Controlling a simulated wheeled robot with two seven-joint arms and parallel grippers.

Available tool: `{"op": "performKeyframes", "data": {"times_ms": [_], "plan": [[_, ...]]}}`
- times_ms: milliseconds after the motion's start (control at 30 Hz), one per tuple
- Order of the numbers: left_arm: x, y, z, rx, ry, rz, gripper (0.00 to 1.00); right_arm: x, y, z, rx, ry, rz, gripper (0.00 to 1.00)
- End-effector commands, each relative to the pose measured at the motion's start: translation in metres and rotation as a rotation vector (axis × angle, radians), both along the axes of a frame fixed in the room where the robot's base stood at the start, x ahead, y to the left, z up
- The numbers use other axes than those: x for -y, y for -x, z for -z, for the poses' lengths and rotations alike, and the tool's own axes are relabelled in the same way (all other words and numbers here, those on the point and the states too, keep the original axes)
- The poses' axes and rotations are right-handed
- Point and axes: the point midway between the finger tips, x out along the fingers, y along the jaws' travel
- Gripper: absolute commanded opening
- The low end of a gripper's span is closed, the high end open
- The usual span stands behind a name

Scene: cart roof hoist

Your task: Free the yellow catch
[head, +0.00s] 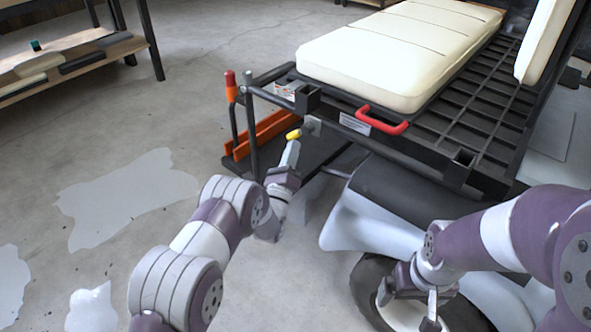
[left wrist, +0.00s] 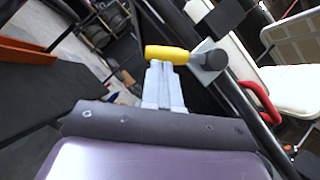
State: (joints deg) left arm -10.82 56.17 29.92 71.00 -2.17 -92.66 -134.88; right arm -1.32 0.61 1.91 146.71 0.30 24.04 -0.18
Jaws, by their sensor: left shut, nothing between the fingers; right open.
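The yellow catch (head: 294,134) is a small yellow grip on a dark pivot, at the near left corner of the cart frame. It also shows in the left wrist view (left wrist: 168,54), lying sideways with its dark round end at the right. My left gripper (head: 291,150) is shut and empty, its fingertips right at the catch. In the left wrist view the fingertips overlap the catch's lower edge; I cannot tell whether they touch it. My right gripper (head: 432,310) is open and empty, low in front of the cart wheel.
The cart's black slatted deck (head: 470,100) carries a cream cushion (head: 400,55). A red handle (head: 382,120) juts from its front edge. A red-tipped lever (head: 231,90) and orange rail (head: 265,135) stand left of the catch. Puddles lie on the open floor at left.

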Motion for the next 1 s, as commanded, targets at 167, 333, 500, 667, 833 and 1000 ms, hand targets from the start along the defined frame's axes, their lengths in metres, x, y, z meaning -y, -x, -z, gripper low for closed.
{"op": "performKeyframes", "data": {"times_ms": [167,333,500,667,833,1000], "plan": [[-0.008,-0.008,-0.007,0.002,0.001,-0.001,0.0,0.0,0.0,0.004,0.001,0.0,0.0,0.97],[-0.015,-0.013,-0.013,0.0,0.002,-0.001,0.0,0.0,0.0,0.004,0.001,0.0,0.0,0.97],[-0.02,-0.017,-0.019,0.0,0.003,-0.001,0.0,0.0,0.0,0.004,0.001,0.0,0.0,0.97],[-0.023,-0.019,-0.022,-0.002,0.002,0.0,0.0,0.0,0.0,0.003,0.001,0.0,0.0,0.97],[-0.025,-0.02,-0.025,-0.001,0.003,-0.001,0.0,0.0,0.0,0.003,0.001,0.0,0.0,0.97],[-0.026,-0.02,-0.026,0.001,0.004,-0.001,0.0,0.0,0.0,0.003,0.001,0.0,0.0,0.97]]}}
